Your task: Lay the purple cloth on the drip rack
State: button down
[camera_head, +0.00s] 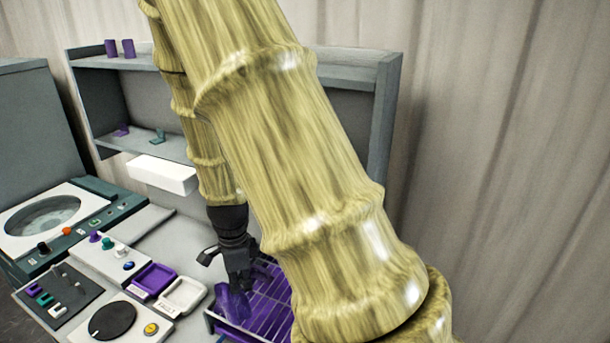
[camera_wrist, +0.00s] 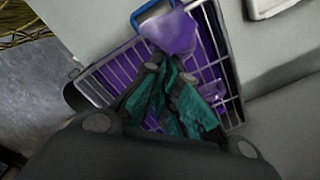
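The purple cloth (camera_head: 232,303) hangs below my gripper (camera_head: 239,286) at the left part of the drip rack (camera_head: 279,284), a tray with wire bars and a purple floor. In the wrist view the cloth (camera_wrist: 168,33) fans out from my fingertips (camera_wrist: 163,68), which look closed together on its narrow end. It is over the rack's edge and bars (camera_wrist: 212,50). I cannot tell whether its lower end touches the bars. Folded teal pieces (camera_wrist: 196,112) show around my dark fingers; I cannot tell whether they lie on the rack. My arm hides the rack's right side in the head view.
Left of the rack are a purple tray (camera_head: 154,279) and a white tray (camera_head: 183,296). A round tank (camera_head: 42,216) and control panels with knobs and switches stand further left. A grey shelf unit (camera_head: 345,90) rises behind, with a white box (camera_head: 162,174) in front.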

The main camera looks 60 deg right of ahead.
jog(key=s+d+r, duration=0.3)
jog(key=s+d, duration=0.7)
jog(key=d, duration=0.2)
jog(key=shift+s+d, duration=0.2)
jog(key=shift+d, duration=0.2)
jog(key=w+n, duration=0.2)
jog(key=w, duration=0.9)
jog(key=s+f, duration=0.4)
jog(key=s, duration=0.2)
jog(key=s+f, duration=0.5)
jog(key=s, duration=0.1)
jog(key=s+f, duration=0.4)
jog(key=s, duration=0.2)
jog(key=shift+d+f, duration=0.15)
jog(key=shift+d, duration=0.15)
jog(key=c, duration=1.2)
grip_release()
jog(key=shift+c, duration=0.2)
